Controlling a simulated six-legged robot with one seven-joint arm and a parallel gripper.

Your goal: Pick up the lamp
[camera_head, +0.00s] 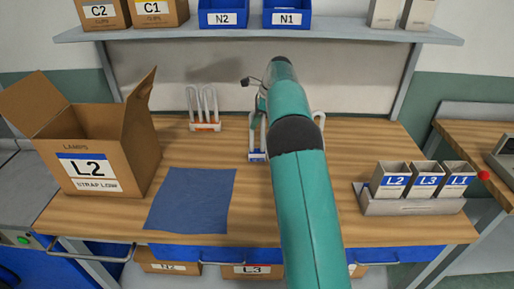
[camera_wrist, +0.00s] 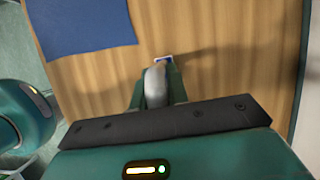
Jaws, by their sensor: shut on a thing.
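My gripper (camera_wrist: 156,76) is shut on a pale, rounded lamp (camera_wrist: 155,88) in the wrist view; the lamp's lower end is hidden. A small blue-and-white label (camera_wrist: 163,59) shows just beyond the fingertips. In the head view, my arm covers most of the gripper and much of a white rack with a blue label (camera_head: 257,156). Pale looped tubes show on both sides of my arm there. I cannot tell whether the held lamp is clear of the rack. Another rack (camera_head: 206,127), with an orange-red front, holds several clear looped lamps to the left.
An open carton marked L2 (camera_head: 88,172) stands at the left. A blue mat (camera_head: 190,199) lies at the front, with nothing on it. Three bins, L2, L3 and L1, stand in a grey holder (camera_head: 413,205) at the right. A shelf (camera_head: 350,34) spans the back.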

